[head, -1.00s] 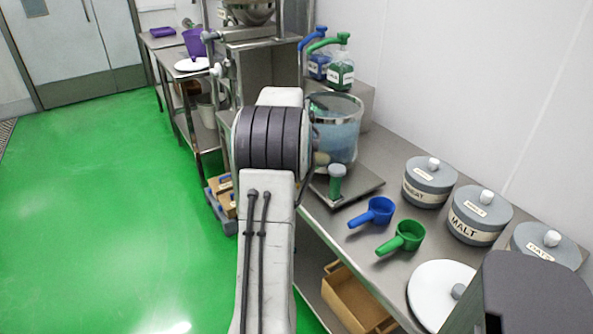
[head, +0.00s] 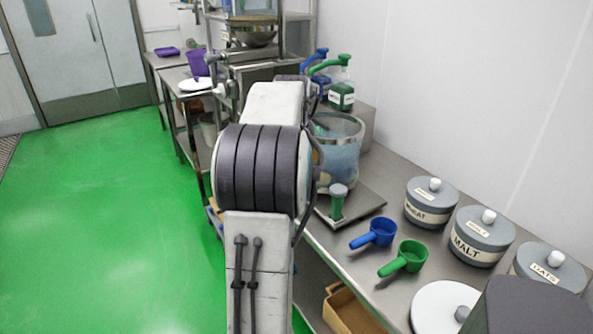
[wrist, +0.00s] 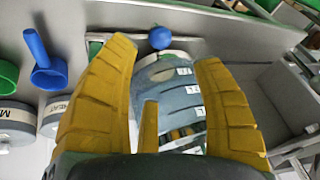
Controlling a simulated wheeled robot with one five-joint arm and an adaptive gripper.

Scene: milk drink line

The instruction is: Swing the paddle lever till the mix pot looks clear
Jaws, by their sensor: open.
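The mix pot (head: 338,160) is a clear vessel with cloudy bluish contents, on a steel platform on the bench in the head view. My arm covers its left side. A green upright piece (head: 338,203) stands in front of it. In the wrist view, my gripper (wrist: 160,55) is open, with yellow fingers spread and nothing held between them. A bluish curved surface with white labels (wrist: 168,95), probably the pot, shows beyond the fingers. A blue ball knob (wrist: 160,38), perhaps the paddle lever's end, appears between the fingertips. Its shaft and any contact are unclear.
A blue scoop (head: 375,233) and green scoop (head: 406,257) lie on the bench before grey canisters, including MALT (head: 481,237). Green (head: 342,88) and blue pump bottles stand behind the pot. Steel shelving (head: 262,72) stands at the back. The green floor at left is clear.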

